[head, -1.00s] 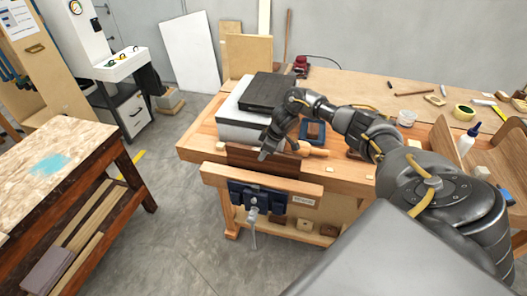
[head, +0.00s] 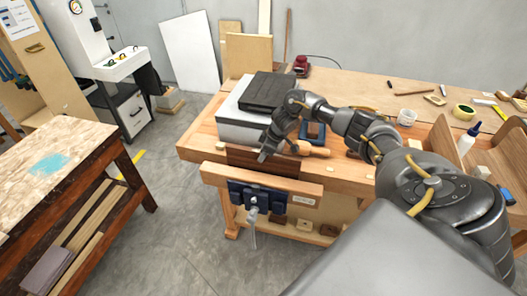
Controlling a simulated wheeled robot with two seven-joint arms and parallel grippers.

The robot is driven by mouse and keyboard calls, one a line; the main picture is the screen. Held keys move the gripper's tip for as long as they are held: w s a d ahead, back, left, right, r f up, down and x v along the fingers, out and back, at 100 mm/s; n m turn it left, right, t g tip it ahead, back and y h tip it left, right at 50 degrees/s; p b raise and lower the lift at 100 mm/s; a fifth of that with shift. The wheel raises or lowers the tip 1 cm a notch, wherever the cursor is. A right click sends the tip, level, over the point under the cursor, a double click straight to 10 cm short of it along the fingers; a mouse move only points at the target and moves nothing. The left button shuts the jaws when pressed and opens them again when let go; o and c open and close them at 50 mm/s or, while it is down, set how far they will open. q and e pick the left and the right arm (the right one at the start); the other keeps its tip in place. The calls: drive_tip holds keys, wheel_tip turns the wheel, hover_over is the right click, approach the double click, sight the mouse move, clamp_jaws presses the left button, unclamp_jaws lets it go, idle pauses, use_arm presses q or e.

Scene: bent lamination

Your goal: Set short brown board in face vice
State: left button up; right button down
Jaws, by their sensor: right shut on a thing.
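The short brown board (head: 250,161) stands on edge in the gap of the face vice, its upper part showing above the wooden front jaw. The face vice (head: 262,181) is on the front of the workbench, with dark blue metal hardware and a handle hanging below. My right gripper (head: 264,155) points down at the board's top edge and is shut on it. The fingertips are small and partly hide the board. The board's lower part is hidden behind the front jaw. My left gripper is not in view.
A black slab on a white block (head: 238,128) stands just behind the vice. A wooden mallet (head: 313,151) and a blue frame lie right of the gripper. A glue bottle (head: 468,140) and tape (head: 464,112) are farther right. A side table (head: 70,160) stands left, across open floor.

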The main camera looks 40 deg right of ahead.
sight(264, 162)
drive_tip(key=shift+f+b, duration=0.75)
drive_tip(key=shift+f, duration=1.5)
idle(2.2)
drive_tip(key=c, duration=0.8)
unclamp_jaws()
drive_tip(key=shift+s, duration=0.1)
drive_tip(key=shift+o, duration=0.2)
drive_tip(key=shift+r, duration=0.2)
wheel_tip(264, 162, up, 5)
drive_tip(key=p, duration=0.5)
drive_tip(key=shift+r+p, duration=1.2)
drive_tip(key=shift+r, duration=0.05)
